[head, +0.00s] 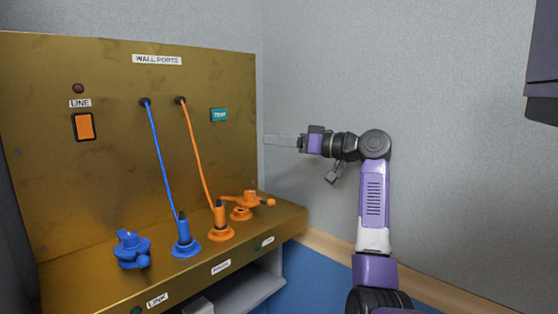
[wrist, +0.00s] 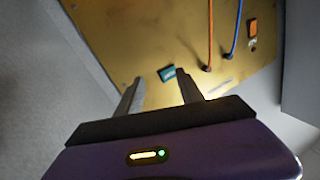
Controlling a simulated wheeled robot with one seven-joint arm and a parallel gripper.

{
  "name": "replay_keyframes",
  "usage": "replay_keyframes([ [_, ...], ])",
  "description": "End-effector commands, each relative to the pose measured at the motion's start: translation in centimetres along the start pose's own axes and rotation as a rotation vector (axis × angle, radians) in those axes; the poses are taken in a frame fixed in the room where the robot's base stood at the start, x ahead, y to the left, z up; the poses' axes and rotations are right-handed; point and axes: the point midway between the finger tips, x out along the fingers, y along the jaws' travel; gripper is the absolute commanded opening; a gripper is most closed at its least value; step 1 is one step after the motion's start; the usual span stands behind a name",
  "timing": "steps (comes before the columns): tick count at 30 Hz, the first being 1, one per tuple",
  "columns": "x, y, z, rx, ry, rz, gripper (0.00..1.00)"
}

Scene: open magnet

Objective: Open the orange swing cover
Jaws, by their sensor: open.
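The orange swing cover (head: 244,204) appears to be the orange fitting with a lever and round knob, at the right end of the brass ledge in the head view. Its lever points right. Whether it is shut over an opening is hard to tell. My gripper (head: 270,139) is above and right of it, pointing left and well apart from it. The wrist view shows my gripper (wrist: 162,78) with its two fingers spread and nothing between them. The swing cover does not show in the wrist view.
An orange plug (head: 220,222) with an orange cable stands just left of the cover. A blue plug (head: 184,239) and a blue fitting (head: 132,250) stand farther left. The brass wall panel (head: 110,75) rises behind. Free space lies between my gripper and the ledge.

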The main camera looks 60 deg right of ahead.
Motion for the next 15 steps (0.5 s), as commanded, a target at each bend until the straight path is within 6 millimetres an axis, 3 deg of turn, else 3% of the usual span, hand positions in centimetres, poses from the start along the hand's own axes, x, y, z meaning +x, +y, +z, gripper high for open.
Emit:
replay_keyframes([
  [4, 0.0, -0.24, -1.3, 0.001, 0.0, 0.0, 0.45],
  [14, 0.0, -0.3, -1.59, 0.002, 0.0, 0.0, 0.45],
  [15, 0.0, -0.3, -1.59, 0.001, 0.0, 0.0, 0.39],
])
